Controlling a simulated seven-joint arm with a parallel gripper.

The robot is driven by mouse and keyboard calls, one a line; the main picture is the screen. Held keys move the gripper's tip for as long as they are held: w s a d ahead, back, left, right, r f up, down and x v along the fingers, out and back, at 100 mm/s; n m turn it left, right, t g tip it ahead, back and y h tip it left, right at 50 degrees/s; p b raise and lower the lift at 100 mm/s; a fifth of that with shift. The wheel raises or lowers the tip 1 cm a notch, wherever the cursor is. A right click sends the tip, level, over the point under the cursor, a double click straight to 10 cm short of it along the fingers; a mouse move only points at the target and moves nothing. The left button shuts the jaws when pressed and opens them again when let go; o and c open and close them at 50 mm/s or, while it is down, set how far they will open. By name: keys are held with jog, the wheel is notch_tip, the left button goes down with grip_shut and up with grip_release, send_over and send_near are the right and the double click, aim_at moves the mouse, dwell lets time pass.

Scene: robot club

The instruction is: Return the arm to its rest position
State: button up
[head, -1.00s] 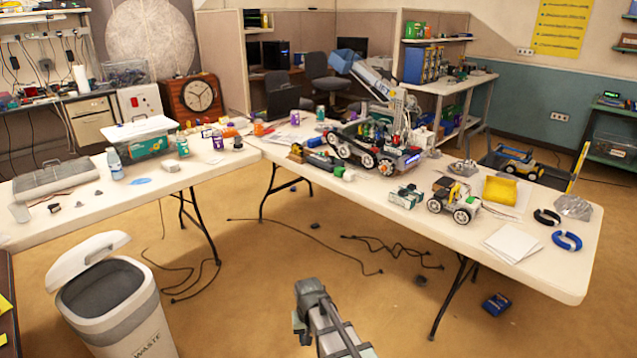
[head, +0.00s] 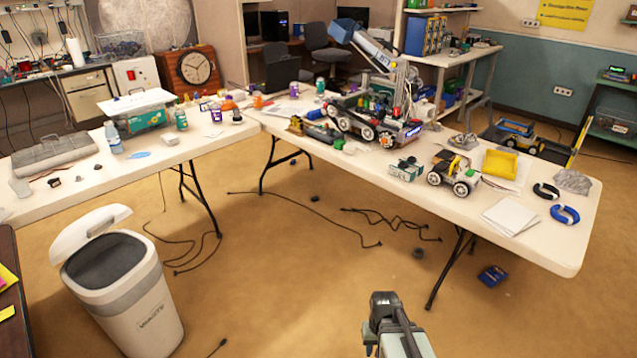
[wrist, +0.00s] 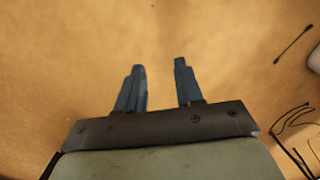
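My gripper shows in the wrist view (wrist: 160,88) with its two dark fingers apart. Nothing is between them, and tan floor lies beyond. In the head view the end of my arm is at the bottom, right of centre, over open floor in front of the right table. The fingers cannot be made out clearly there.
A white waste bin (head: 125,295) with its lid tilted up stands at the lower left. Two white tables, left (head: 110,190) and right (head: 400,215), carry robots and parts. Black cables (head: 385,222) and a blue box (head: 492,275) lie on the floor.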

jog(key=s+f+g, duration=0.3)
jog(key=s+f, duration=0.5)
jog(key=s, duration=0.5)
jog(key=s+f+g, duration=0.3)
jog(key=s+f, duration=0.5)
jog(key=s, duration=0.5)
jog(key=shift+s+f, duration=0.35)
jog(key=shift+f, duration=0.05)
